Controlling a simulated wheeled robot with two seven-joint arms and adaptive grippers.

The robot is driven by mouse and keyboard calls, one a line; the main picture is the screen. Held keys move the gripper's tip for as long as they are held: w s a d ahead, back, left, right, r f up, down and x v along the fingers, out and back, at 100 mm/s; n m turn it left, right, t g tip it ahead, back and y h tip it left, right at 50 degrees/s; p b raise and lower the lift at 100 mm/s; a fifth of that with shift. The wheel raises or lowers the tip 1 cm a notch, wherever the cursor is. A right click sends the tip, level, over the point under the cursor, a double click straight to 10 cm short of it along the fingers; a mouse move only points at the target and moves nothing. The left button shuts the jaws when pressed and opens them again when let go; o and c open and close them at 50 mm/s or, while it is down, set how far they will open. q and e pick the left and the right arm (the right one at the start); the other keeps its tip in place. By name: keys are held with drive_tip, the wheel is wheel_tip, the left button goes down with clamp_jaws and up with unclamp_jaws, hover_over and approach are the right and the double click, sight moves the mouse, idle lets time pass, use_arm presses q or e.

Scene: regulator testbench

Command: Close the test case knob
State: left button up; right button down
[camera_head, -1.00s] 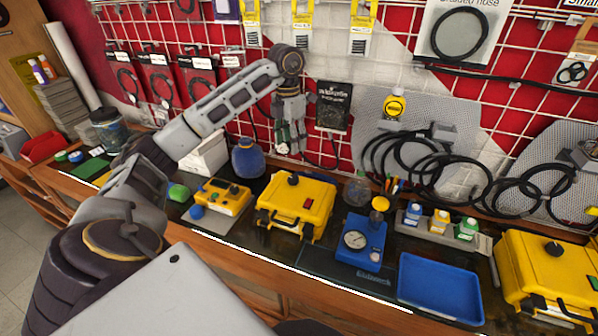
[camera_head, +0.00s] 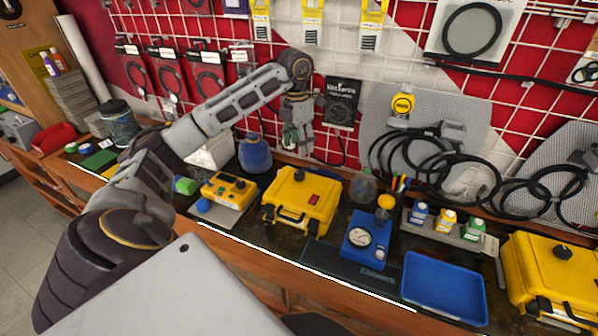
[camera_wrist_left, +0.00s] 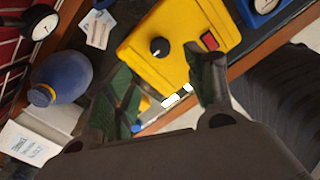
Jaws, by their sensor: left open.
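The yellow test case (camera_head: 285,213) stands on the bench in the middle of the head view, with a black knob (camera_head: 299,175) and a red switch (camera_head: 314,199) on top. My left gripper (camera_head: 297,146) points down, above and behind this case, apart from the knob. In the left wrist view, the case (camera_wrist_left: 185,22) and its knob (camera_wrist_left: 160,47) lie beyond the two spread fingers of my left gripper (camera_wrist_left: 163,86), with nothing between them. The knob's exact setting is too small to read. My right gripper is not in view.
A yellow meter (camera_head: 229,190) and a blue round bottle (camera_head: 255,154) stand left of the case. A blue gauge block (camera_head: 357,250) and an empty blue tray (camera_head: 445,285) stand to its right. A second yellow case (camera_head: 530,272) is at the far right. A wire-grid wall rises behind.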

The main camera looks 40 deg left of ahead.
sight(299, 173)
use_arm(q)
drive_tip(key=shift+d+f+p, duration=0.2)
drive_tip(key=shift+f+p, duration=0.4)
drive_tip(key=shift+f, duration=5.05)
drive_tip(key=shift+c, duration=0.5)
drive_tip(key=c, duration=1)
